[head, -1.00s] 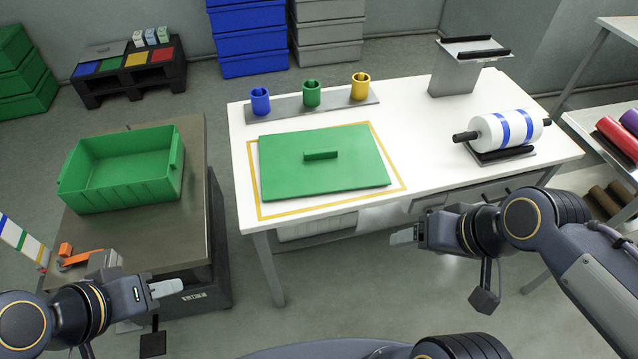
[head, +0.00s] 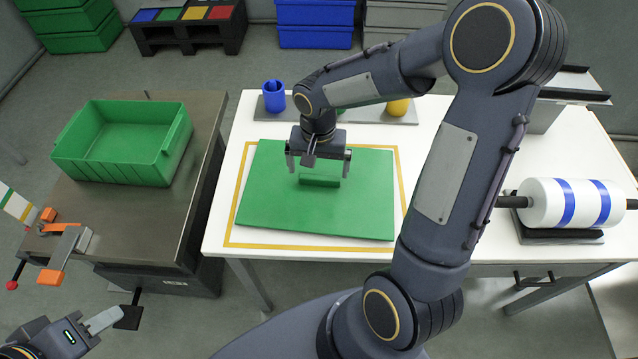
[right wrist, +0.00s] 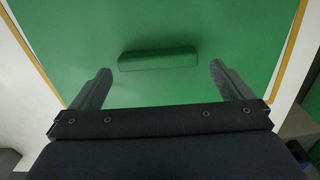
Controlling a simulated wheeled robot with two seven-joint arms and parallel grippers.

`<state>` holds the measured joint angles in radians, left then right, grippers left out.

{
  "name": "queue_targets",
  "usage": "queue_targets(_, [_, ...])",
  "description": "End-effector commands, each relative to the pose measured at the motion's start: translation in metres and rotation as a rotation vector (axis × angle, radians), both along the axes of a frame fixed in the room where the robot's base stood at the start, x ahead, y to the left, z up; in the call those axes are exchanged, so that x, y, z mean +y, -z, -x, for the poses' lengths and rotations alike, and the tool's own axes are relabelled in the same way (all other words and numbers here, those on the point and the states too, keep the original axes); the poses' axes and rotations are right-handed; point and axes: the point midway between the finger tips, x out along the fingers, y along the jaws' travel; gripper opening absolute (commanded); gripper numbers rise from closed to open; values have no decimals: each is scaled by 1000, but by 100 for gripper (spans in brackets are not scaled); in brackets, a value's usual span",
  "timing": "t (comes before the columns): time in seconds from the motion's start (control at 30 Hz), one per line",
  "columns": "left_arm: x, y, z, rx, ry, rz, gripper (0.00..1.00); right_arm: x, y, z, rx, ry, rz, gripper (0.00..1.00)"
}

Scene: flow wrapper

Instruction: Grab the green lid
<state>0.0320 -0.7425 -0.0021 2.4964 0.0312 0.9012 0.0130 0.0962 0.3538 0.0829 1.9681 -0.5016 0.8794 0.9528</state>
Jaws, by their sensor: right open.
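The green lid (head: 345,212) lies flat on the white table inside a yellow outline. Its raised bar handle (head: 319,181) is near its middle, and the handle also shows in the right wrist view (right wrist: 158,60). My right gripper (head: 318,170) is over the lid, pointing down, with its fingers apart and empty. In the right wrist view the handle lies ahead of the gap between the fingertips (right wrist: 160,80), and the fingers do not hold it. My left gripper (head: 102,322) is at the lower left, away from the lid; its jaw gap cannot be made out.
A green bin (head: 125,145) stands on the side table at left, with an orange-handled tool (head: 62,250) at its front. Blue (head: 274,97) and yellow (head: 398,107) cups stand behind the lid. A blue-striped white roll (head: 570,203) is at right.

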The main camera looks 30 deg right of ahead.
Motion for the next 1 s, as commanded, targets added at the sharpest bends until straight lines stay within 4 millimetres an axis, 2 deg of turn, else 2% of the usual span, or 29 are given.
queue_targets(0.2, [0,0,0,0,0,0,36,-1,33,2,4,-1,-1,100])
queue_targets(0.53, [0,0,0,0,0,0,36,-1,39,1,0,-1,-1,99])
queue_targets(0.83, [0,0,0,0,0,0,36,-1,39,1,0,-1,-1,61])
queue_targets(1.0, [0,0,0,0,0,0,36,-1,39,1,-1,-1,-2,60])
